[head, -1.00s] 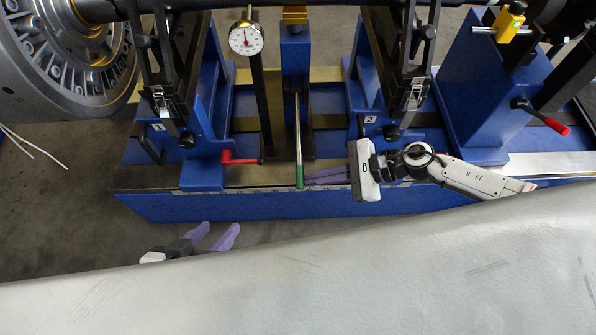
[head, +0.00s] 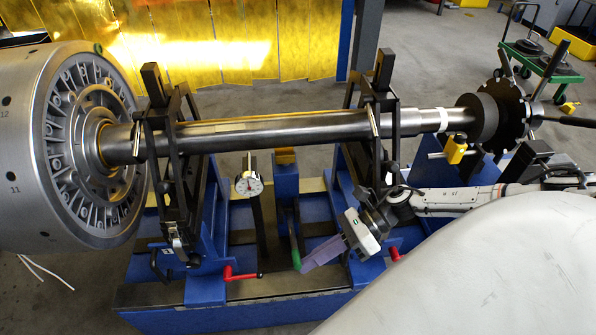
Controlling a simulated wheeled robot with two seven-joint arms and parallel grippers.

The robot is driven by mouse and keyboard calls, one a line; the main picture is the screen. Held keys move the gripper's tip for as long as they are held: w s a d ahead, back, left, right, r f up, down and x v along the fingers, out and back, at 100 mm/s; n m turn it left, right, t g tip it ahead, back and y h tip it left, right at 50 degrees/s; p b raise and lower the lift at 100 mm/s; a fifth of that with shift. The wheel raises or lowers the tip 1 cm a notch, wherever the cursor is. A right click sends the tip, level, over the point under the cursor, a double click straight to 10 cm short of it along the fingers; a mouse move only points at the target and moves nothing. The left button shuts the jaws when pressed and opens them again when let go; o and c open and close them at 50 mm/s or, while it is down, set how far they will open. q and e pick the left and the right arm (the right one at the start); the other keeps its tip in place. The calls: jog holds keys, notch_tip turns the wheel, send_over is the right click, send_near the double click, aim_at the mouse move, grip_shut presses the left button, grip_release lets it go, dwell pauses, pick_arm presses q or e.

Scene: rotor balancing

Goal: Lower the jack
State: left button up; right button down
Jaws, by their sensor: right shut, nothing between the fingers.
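The jack (head: 286,183) is a blue post with a yellow top, standing between the two blue supports under the long dark shaft (head: 270,133). A gap shows between its top and the shaft. Its lever has a green handle (head: 295,252) that points toward me. My right gripper (head: 304,267) comes in from the right, with its purple fingers shut and empty. The fingertips are right beside the lower end of the green handle; I cannot tell whether they touch. My left gripper is out of view.
A dial gauge (head: 249,186) on a black post stands left of the jack. A red-handled crank (head: 240,273) is on the left support, and another red handle (head: 395,253) is near my right wrist. A large metal rotor (head: 72,145) fills the left side.

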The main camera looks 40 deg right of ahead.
jog(key=shift+w+r, duration=0.45)
jog(key=shift+r, duration=0.2)
notch_tip(320, 180, up, 9)
jog(key=s+p, duration=0.1)
jog(key=p, duration=0.1)
jog(key=shift+p, duration=0.35)
dwell(0.3)
